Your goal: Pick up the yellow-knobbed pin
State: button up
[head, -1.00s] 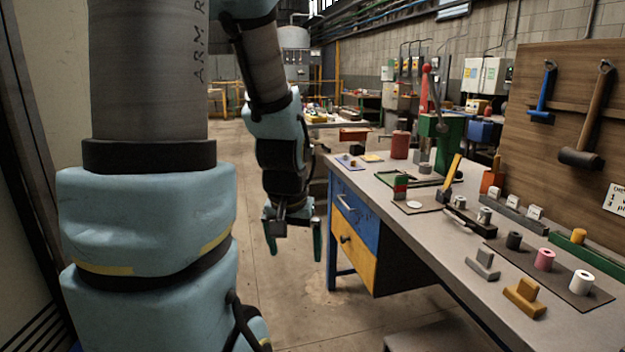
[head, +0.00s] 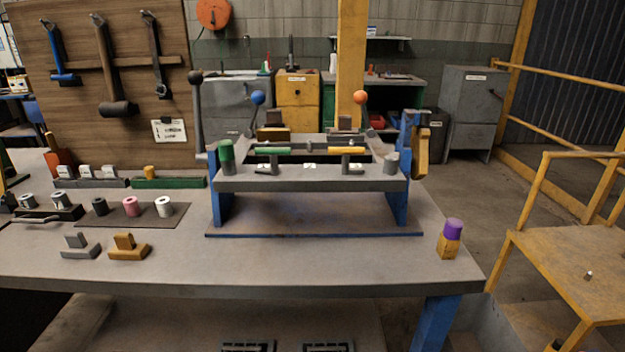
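A small yellow knob (head: 150,172), which looks like the top of the yellow-knobbed pin, stands up from a long green block (head: 168,183). The block lies at the back left of the workbench, below the wooden tool board. Any shank below the knob is hidden in the block. My gripper is not in view, so its state does not show.
A grey and blue fixture (head: 310,185) with levers fills the bench middle. Left are a mat (head: 120,224) with black, pink and white cylinders, a grey rack (head: 92,184), and grey (head: 80,247) and ochre (head: 129,250) blocks. A purple-topped block (head: 449,240) stands right. The front strip is clear.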

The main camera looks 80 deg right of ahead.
aim_at(150, 171)
jog(key=i+l+z, duration=0.1)
jog(key=z, duration=0.3)
jog(key=i+z, duration=0.15)
jog(key=z, duration=0.25)
jog(key=i+z, duration=0.15)
jog(key=z, duration=0.2)
jog(key=i+j, duration=0.15)
jog(key=i, duration=0.3)
jog(key=i+j, duration=0.15)
jog(key=i, duration=0.35)
